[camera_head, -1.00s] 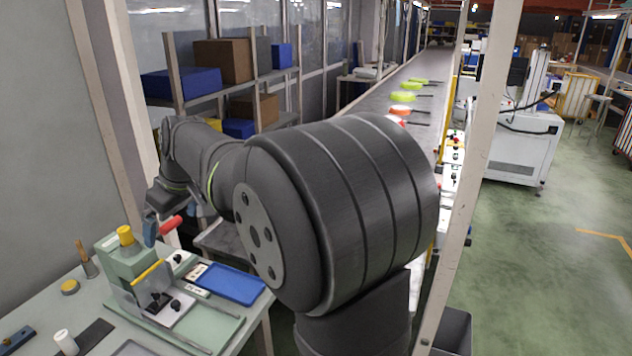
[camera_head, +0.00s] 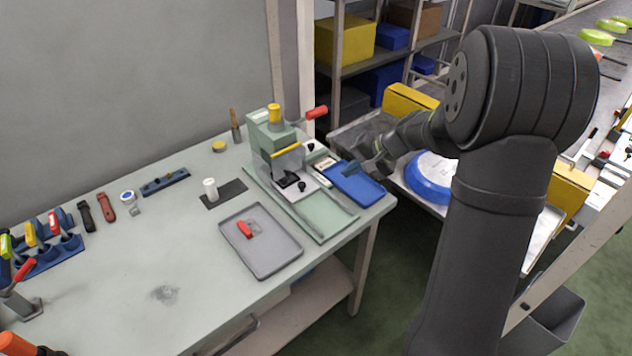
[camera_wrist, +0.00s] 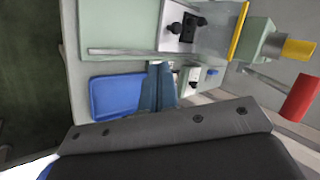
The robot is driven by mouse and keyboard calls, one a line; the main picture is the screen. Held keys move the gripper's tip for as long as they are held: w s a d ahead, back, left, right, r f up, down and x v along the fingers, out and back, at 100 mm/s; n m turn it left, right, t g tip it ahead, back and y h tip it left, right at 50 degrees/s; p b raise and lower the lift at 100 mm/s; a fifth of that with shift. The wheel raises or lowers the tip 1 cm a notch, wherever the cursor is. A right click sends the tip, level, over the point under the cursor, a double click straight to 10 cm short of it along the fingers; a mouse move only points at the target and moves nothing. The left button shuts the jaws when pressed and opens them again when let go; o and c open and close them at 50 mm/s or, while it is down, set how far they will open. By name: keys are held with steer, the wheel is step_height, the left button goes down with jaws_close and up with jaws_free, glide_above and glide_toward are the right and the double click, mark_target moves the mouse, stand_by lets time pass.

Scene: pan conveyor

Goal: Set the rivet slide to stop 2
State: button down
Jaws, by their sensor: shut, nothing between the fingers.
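The green rivet press (camera_head: 272,132) stands on the bench, with a yellow cap and a red-handled lever (camera_head: 316,113). At its foot, a pale plate (camera_head: 313,188) carries dark knobs; in the wrist view this plate (camera_wrist: 171,41) is at the top. A small pale block with dark marks (camera_head: 325,163) lies between the press and a blue tray (camera_head: 354,184); I cannot tell which part is the rivet slide, nor read stop numbers. My gripper (camera_head: 350,168) is shut and empty, over the tray's far edge. In the wrist view its blue fingertips (camera_wrist: 159,66) are beside the block.
A grey tray with a red-handled piece (camera_head: 260,258) lies in front of the press. A white cylinder (camera_head: 210,188) stands on a dark mat to its left. Tools stand at the bench's left end. The bench's front middle is clear. The conveyor (camera_head: 603,50) is at right.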

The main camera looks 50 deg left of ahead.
glide_toward(307, 187)
steer(key=shift+s+d+f+m, duration=0.3)
steer(key=shift+s+d+f, duration=0.35)
steer(key=shift+d+f, duration=0.25)
steer(key=a, duration=0.1)
steer(key=s+a, duration=0.1)
steer(key=a, duration=0.1)
steer(key=shift+s+f, duration=0.25)
steer(key=shift+f, duration=0.15)
steer(key=shift+s+a+f, duration=0.1)
steer(key=shift+s+a, duration=0.1)
steer(key=shift+a, duration=0.25)
steer(key=shift+a, duration=1.9)
